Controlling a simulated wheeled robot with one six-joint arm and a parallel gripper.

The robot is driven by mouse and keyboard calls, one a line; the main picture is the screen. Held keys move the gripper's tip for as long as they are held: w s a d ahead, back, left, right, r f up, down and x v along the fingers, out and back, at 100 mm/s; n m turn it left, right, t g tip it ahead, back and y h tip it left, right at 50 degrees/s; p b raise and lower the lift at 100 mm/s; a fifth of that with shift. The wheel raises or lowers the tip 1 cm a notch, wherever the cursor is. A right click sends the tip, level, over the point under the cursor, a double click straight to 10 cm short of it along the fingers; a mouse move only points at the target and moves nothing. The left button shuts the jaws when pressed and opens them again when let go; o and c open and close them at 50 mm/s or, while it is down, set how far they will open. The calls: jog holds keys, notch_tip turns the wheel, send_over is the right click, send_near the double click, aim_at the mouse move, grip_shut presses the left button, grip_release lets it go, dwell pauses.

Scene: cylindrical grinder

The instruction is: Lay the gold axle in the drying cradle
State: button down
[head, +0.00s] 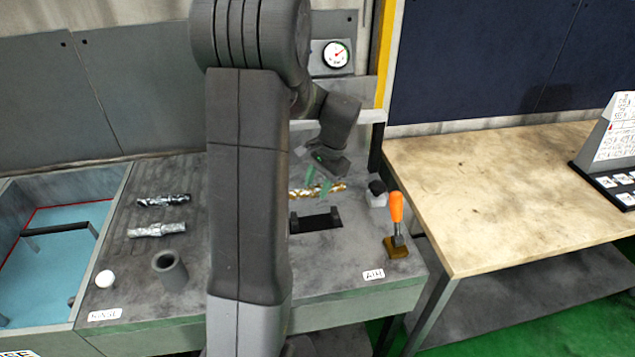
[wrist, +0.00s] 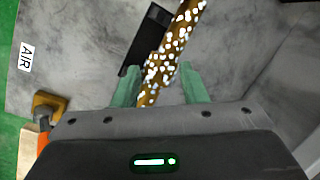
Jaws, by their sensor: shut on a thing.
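The gold axle (head: 331,189), speckled with white spots, is between the green fingers of my gripper (head: 318,184). The axle also shows in the wrist view (wrist: 172,55), running up and away from the fingers (wrist: 160,88). My gripper is shut on it. The black cradle (head: 334,217) stands at a dark slot in the bench, just in front of the axle in the head view. Part of it shows beside the axle in the wrist view (wrist: 130,72). I cannot tell the height of the axle above the bench. My arm hides part of the bench and perhaps the cradle's left end.
Two silvery shafts (head: 163,200) (head: 157,229), a grey cup (head: 170,270) and a white button (head: 105,279) are at left, beside a blue tank (head: 60,265). An AIR label (head: 373,275) marks the front.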

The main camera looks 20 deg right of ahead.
jog(key=shift+s+f+b, duration=0.15)
jog(key=shift+f+b, duration=0.25)
jog(key=shift+f, duration=0.15)
jog(key=b+x, duration=0.1)
jog(key=x, duration=0.1)
jog(key=d+b+x, duration=0.1)
jog(key=b+x, duration=0.3)
jog(key=x, duration=0.1)
jog(key=shift+s+d+f, duration=0.2)
jog(key=shift+s+d, duration=0.1)
jog(key=c, duration=0.8)
grip_release()
jog(key=b+v, duration=0.1)
jog(key=v, duration=1.3)
jog(key=shift+s+a+f, duration=0.1)
jog(key=shift+s+f, duration=0.05)
